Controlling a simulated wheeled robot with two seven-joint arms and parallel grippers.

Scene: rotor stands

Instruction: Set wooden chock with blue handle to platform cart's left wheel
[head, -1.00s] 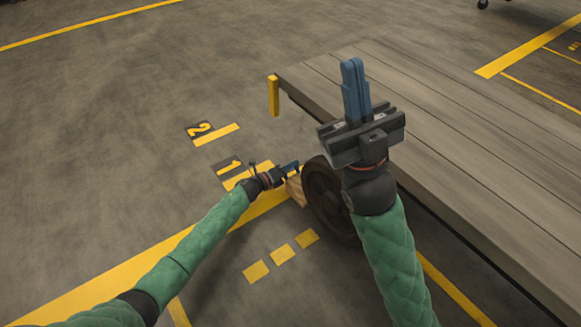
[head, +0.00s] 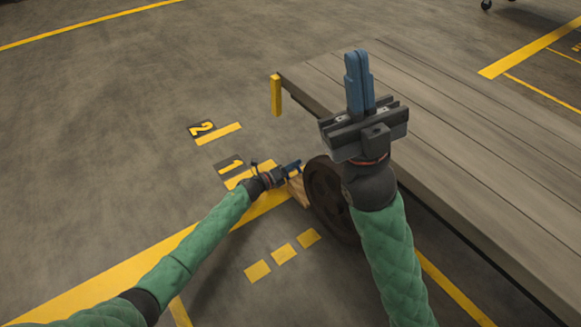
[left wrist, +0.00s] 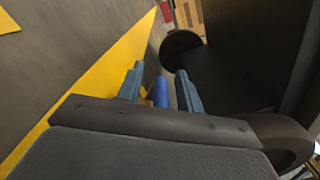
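The wooden chock (head: 299,191) sits on the floor at the left side of the cart's dark wheel (head: 327,198) in the head view. I cannot tell whether they touch. My left gripper (head: 292,168) is low, just above and behind the chock. In the left wrist view its blue fingers (left wrist: 160,88) are apart, with the blue handle (left wrist: 161,93) between them and gaps at both sides. The gripper hides most of the handle in the head view. My right gripper (head: 359,82) is raised in front of the platform cart (head: 470,140), fingers together and empty.
Floor marking 2 (head: 203,129) and marking 1 (head: 229,166) lie left of the cart with yellow lines. The floor to the left is open.

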